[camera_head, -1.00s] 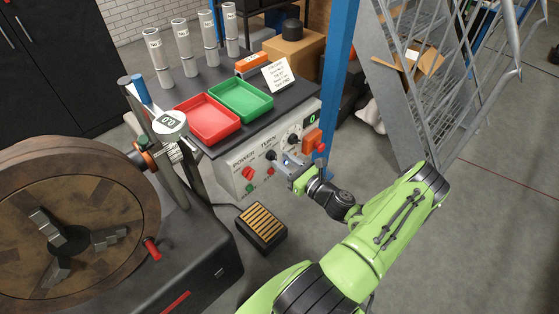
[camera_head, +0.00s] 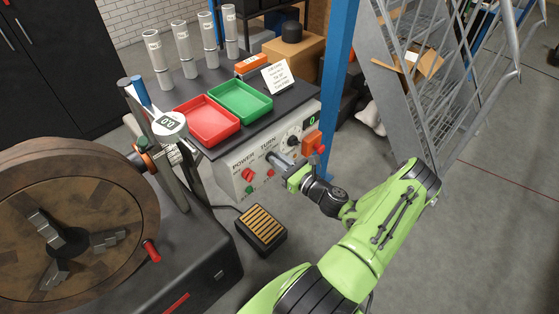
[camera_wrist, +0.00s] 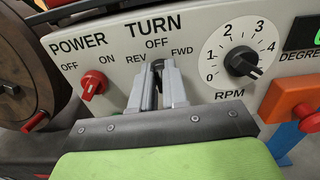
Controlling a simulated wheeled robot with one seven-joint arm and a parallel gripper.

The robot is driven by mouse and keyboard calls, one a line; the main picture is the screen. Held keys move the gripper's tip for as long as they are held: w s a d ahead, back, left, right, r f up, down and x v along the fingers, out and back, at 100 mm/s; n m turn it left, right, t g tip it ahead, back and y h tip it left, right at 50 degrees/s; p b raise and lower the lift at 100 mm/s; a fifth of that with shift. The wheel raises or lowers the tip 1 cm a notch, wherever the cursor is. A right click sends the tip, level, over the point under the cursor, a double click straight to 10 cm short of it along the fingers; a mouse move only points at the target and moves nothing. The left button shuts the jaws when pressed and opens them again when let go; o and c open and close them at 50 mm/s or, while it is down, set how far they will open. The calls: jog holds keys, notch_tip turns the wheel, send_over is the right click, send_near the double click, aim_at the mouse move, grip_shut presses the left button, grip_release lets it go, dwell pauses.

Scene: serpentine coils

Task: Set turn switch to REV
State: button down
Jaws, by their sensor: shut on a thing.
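The control panel (camera_head: 243,170) is on the front of the bench. In the wrist view, the turn switch (camera_wrist: 158,66) sits under the TURN label, with OFF above it, REV to its left and FWD to its right. Only a dark bit of its knob shows between my fingers, so its exact pointing is hard to tell. My gripper (camera_wrist: 157,72) is shut on the turn switch, fingers close to the panel face. In the head view my gripper (camera_head: 275,160) reaches the panel from the right and covers the switch.
Left of the switch is the red power knob (camera_wrist: 93,84). Right of it are the RPM dial (camera_wrist: 241,62) and an orange box with a red button (camera_wrist: 302,110). A foot pedal (camera_head: 262,228) lies on the floor below. A wooden-faced wheel (camera_head: 75,220) stands at left.

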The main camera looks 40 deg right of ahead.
jog(key=shift+a+f+n, duration=0.1)
jog(key=shift+a+n, duration=0.1)
jog(key=shift+n, duration=1.7)
jog(key=shift+a+f+n, duration=0.1)
jog(key=shift+a+n, duration=0.1)
jog(key=shift+n, duration=1.7)
jog(key=c, duration=1.1)
grip_release()
jog(key=shift+c, duration=0.2)
jog(key=s+p, duration=0.1)
jog(key=s, duration=1.5)
jog(key=shift+d, duration=0.2)
